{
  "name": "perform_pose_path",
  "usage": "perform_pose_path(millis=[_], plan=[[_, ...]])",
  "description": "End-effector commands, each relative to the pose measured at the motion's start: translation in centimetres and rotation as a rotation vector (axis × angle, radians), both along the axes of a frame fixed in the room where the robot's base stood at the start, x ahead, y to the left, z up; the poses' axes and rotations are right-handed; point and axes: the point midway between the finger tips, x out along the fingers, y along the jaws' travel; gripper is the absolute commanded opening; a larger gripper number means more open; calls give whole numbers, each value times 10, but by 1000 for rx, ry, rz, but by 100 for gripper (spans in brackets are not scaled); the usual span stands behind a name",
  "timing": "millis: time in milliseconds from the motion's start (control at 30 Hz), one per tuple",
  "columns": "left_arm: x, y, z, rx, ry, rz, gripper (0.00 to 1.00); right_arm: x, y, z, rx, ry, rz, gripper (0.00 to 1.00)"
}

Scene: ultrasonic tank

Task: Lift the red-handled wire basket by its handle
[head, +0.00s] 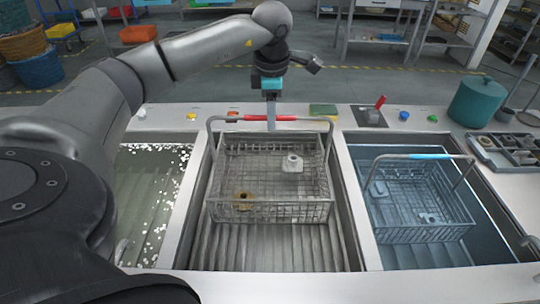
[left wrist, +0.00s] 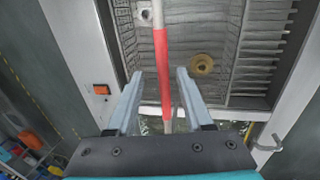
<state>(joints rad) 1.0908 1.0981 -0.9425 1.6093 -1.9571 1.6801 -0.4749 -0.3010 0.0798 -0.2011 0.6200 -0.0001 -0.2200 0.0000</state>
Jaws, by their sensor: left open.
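The red-handled wire basket (head: 322,185) sits in the middle tank in the head view. Its arched handle has a red grip (head: 297,118) across the top. A white part (head: 292,163) and a brass-coloured part (head: 243,201) lie in the basket. My left gripper (head: 271,122) points down at the red grip from above. In the left wrist view, the red grip (left wrist: 161,65) runs between the two open, spread fingers of my left gripper (left wrist: 158,76), with gaps on both sides. Finger depth relative to the grip is hard to judge. My right gripper is not in view.
A blue-handled basket (head: 425,205) sits in the right tank. The left tank (head: 150,205) holds liquid with white specks. A teal pot (head: 477,102) and a grey parts tray (head: 505,150) stand at the right. A sponge (head: 323,109) lies behind the middle tank.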

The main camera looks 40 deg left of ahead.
Motion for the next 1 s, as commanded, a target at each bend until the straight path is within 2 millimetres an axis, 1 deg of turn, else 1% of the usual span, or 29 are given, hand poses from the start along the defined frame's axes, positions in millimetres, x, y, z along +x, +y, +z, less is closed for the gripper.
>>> perform_pose_path(millis=[33,100,233,333,567,1000], plan=[[-1,-1,-10,0,5,0,51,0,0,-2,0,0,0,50],[-1,-1,-22,1,6,0,51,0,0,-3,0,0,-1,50],[2,0,-38,-1,2,0,51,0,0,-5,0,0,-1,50],[3,1,-43,0,2,-1,51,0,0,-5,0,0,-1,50],[4,1,-43,0,2,-1,50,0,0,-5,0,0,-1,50],[4,1,-43,1,1,-1,1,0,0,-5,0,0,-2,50]])
